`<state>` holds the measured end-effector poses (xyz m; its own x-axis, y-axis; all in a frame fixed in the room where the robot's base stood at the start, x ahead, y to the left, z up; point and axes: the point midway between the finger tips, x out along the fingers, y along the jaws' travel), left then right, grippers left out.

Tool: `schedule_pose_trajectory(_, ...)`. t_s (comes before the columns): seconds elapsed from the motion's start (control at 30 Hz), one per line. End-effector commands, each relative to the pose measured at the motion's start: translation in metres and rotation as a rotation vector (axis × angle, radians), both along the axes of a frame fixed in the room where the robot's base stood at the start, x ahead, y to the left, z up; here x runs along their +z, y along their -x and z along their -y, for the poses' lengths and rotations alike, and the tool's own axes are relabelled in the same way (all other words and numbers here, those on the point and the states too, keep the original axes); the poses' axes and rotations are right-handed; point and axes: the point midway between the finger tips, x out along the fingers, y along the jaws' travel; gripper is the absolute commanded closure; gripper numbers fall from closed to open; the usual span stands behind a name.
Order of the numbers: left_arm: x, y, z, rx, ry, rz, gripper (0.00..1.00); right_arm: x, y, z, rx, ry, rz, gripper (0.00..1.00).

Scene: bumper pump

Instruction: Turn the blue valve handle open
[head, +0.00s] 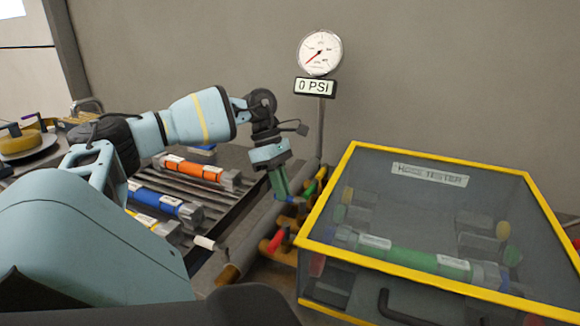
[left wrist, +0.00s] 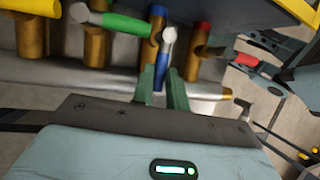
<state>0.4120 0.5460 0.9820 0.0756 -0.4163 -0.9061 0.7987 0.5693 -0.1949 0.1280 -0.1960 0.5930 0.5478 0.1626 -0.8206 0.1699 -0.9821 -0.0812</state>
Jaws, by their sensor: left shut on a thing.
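My left gripper (head: 281,188) reaches down from the left arm to the valves beside the yellow-framed box. Its two green fingers (left wrist: 163,82) are shut on the blue valve handle (left wrist: 163,62), which shows between them in the left wrist view. The handle runs from the fingers up to a pale pivot cap on a brass valve. In the head view only a little of the blue handle (head: 298,200) shows beside the fingertips.
A green handle (left wrist: 125,24) and red handle (left wrist: 218,51) flank the blue one closely. The clear hose tester box (head: 440,225) stands at right. A gauge (head: 319,53) above a "0 PSI" display (head: 315,87) stands behind. Orange (head: 195,171) and blue hoses (head: 156,198) lie on a rack at left.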

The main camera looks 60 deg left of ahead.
Motion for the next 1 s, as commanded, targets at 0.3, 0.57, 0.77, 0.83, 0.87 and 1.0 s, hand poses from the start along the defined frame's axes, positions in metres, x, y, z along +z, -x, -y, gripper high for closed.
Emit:
schedule_pose_trajectory(0.3,0.0,0.0,-0.001,-0.003,-0.001,0.002,1.0,-0.001,0.001,0.0,0.0,0.001,-0.003,1.0)
schedule_pose_trajectory(0.57,0.0,0.0,-0.001,-0.003,-0.002,0.001,0.63,-0.002,0.001,0.0,0.0,0.001,-0.004,1.0)
schedule_pose_trajectory(0.77,0.0,0.001,-0.001,-0.003,0.0,0.001,0.63,-0.002,0.001,0.0,0.0,0.001,-0.004,1.0)
schedule_pose_trajectory(0.83,0.001,0.0,-0.001,-0.002,0.0,0.001,0.63,-0.002,0.001,0.0,0.0,0.001,-0.004,1.0)
schedule_pose_trajectory(0.87,0.002,0.0,-0.001,-0.001,-0.001,0.002,0.63,-0.002,0.001,0.0,0.0,0.001,-0.004,1.0)
schedule_pose_trajectory(1.0,0.015,0.001,-0.007,0.0,0.0,0.004,0.63,-0.003,0.002,0.0,0.0,0.001,-0.005,1.0)
